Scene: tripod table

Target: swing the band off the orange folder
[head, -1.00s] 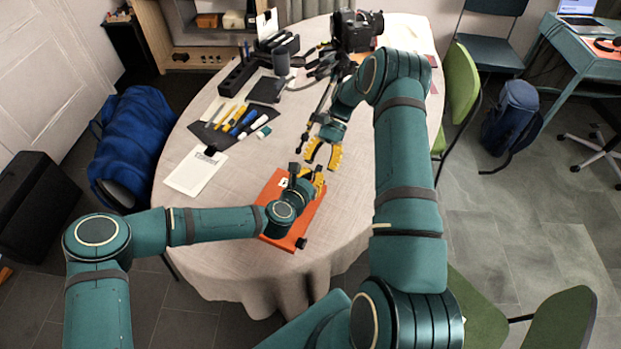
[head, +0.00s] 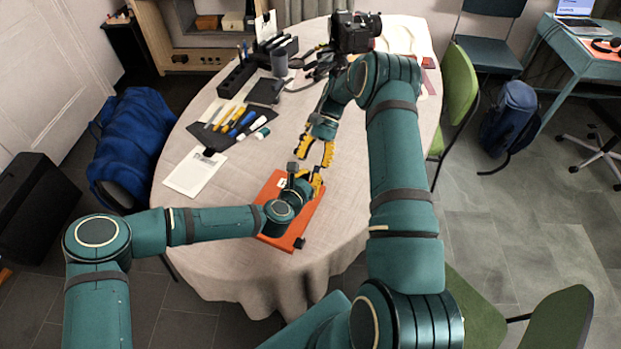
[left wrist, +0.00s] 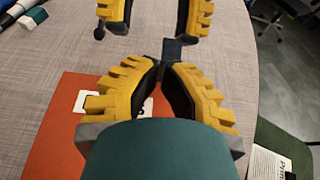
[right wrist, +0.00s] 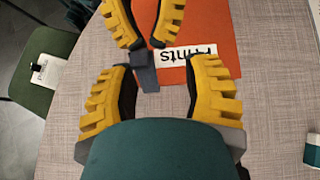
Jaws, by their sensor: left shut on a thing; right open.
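The orange folder (head: 275,238) lies near the table's front edge; it also shows in the left wrist view (left wrist: 55,130) and right wrist view (right wrist: 230,25). Its white label (right wrist: 185,54) is partly covered. My left gripper (head: 319,180) is over the folder, shut on a dark grey piece that looks like the band (right wrist: 144,74). That piece sticks out past the fingertips, beyond the folder's edge. My right gripper (head: 316,161) is open just beyond the left one. In the right wrist view its fingers (right wrist: 157,68) frame the dark piece; contact cannot be told.
The table (head: 230,190) also bears a clipboard (head: 195,173), a dark mat with pens and markers (head: 225,125), a black organizer (head: 237,77) and a camera (head: 355,32). A green chair (head: 458,85) stands at right. Bare cloth lies left of the folder.

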